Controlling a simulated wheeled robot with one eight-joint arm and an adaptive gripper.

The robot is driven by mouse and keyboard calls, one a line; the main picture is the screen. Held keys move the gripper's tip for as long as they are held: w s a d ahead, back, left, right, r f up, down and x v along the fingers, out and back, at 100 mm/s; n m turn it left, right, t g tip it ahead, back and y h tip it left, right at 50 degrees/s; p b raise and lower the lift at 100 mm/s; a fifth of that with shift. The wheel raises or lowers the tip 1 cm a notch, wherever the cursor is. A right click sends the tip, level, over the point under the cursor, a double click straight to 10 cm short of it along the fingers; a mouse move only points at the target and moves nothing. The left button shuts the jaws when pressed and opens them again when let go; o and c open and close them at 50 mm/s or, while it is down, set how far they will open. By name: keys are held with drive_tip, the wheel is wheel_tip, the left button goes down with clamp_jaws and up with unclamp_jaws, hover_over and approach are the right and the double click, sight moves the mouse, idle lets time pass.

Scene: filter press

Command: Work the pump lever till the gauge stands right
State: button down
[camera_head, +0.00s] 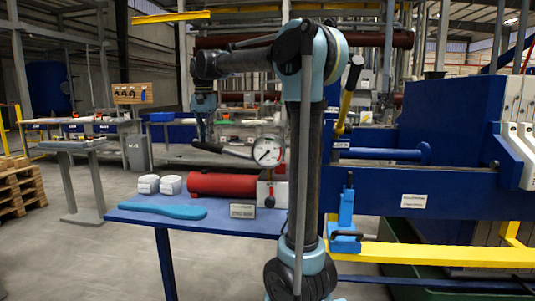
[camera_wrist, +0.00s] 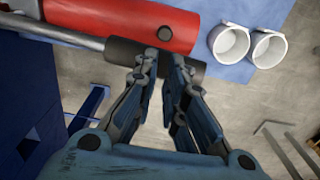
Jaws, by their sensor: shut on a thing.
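The pump lever is a grey rod (camera_wrist: 60,33) with a thick dark grip (camera_wrist: 122,50) at its end, in the wrist view. My gripper (camera_wrist: 167,50) is shut on this grip, with a finger at each side of it. In the head view my gripper (camera_head: 205,132) points down at the lever's left end, left of the gauge, and its fingertips are hard to make out. The red pump cylinder (camera_head: 222,184) lies on the blue table below; it also shows in the wrist view (camera_wrist: 130,18). The round white gauge (camera_head: 267,152) stands above the table; its needle is too small to read surely.
The blue table (camera_head: 240,222) also bears two white cups (camera_head: 159,184), a light-blue flat piece (camera_head: 162,208), a small labelled plate (camera_head: 243,211) and a panel with a red-black knob (camera_head: 270,197). The blue press (camera_head: 420,190) with its yellow rail closes off the right.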

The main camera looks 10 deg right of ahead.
sight(205, 145)
wheel_tip(205, 145, down, 4)
drive_tip(key=shift+w+a+f, duration=0.1)
drive_tip(key=shift+a+f, duration=0.05)
drive_tip(key=shift+f, duration=0.1)
drive_tip(key=r, duration=0.6)
drive_tip(key=d+r, duration=0.1)
drive_tip(key=r, duration=0.3)
drive_tip(key=shift+s+d+r, duration=0.1)
drive_tip(key=shift+s, duration=0.15)
idle(1.5)
drive_tip(key=f, duration=0.3)
drive_tip(key=a+f, duration=0.1)
drive_tip(key=f, duration=0.6)
drive_tip(key=shift+w+a, duration=0.2)
drive_tip(key=r, duration=0.3)
drive_tip(key=d+r, duration=0.1)
drive_tip(key=r, duration=0.6)
drive_tip(key=shift+s+d, duration=0.2)
drive_tip(key=shift+s, duration=0.05)
